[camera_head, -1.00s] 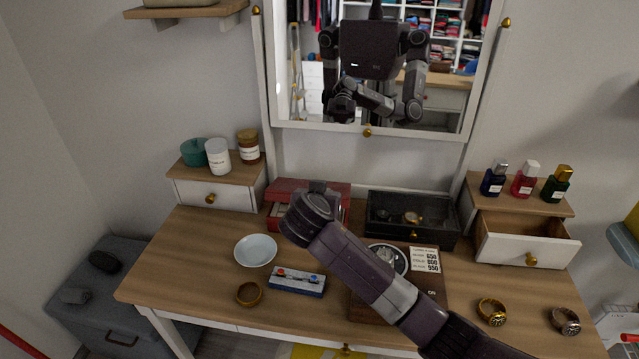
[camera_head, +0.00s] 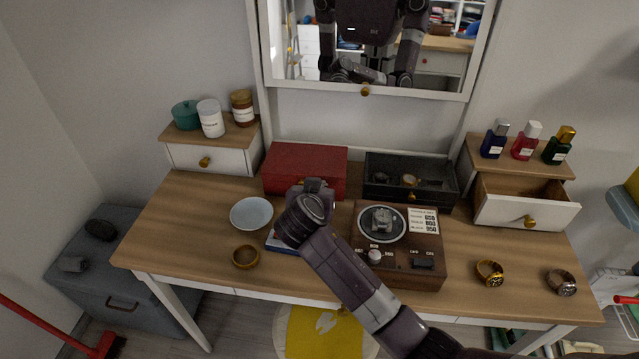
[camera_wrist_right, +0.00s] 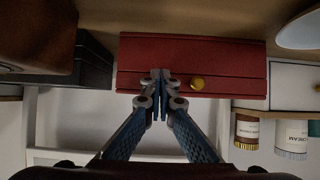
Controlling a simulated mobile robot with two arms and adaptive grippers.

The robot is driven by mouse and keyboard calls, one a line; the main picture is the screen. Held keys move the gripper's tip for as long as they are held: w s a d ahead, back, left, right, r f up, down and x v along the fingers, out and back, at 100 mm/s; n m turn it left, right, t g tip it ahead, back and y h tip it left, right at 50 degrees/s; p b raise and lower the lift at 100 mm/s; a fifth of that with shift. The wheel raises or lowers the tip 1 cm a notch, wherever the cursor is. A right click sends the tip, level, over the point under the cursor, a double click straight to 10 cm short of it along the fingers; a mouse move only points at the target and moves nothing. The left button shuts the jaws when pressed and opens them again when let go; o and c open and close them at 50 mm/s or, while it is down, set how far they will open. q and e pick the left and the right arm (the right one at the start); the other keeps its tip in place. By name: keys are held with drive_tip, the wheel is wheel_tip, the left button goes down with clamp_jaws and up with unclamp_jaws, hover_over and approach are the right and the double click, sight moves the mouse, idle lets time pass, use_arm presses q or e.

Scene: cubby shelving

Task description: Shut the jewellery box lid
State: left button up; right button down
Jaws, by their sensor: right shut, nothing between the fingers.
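The red jewellery box (camera_head: 306,166) stands at the back of the dressing table, left of the black watch case. Its lid looks shut in the head view. In the right wrist view the red box (camera_wrist_right: 225,56) shows with a gold knob on its front. My right gripper (camera_wrist_right: 160,76) is shut and empty, its fingertips over the box's edge in that view; I cannot tell whether they touch. In the head view my right arm reaches in from the lower right to in front of the box, and its wrist hides the fingers. My left gripper is not in view.
A glass-topped black case (camera_head: 410,183) stands right of the box. A wooden watch device (camera_head: 398,277), a white dish (camera_head: 251,214) and a wooden ring (camera_head: 245,257) lie nearer. An open drawer (camera_head: 526,208) juts out at right. A mirror (camera_head: 366,45) hangs behind.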

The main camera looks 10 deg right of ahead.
drive_tip(key=shift+r, duration=0.15)
drive_tip(key=v, duration=1.2)
drive_tip(key=shift+s+f, duration=0.15)
drive_tip(key=shift+f, duration=0.05)
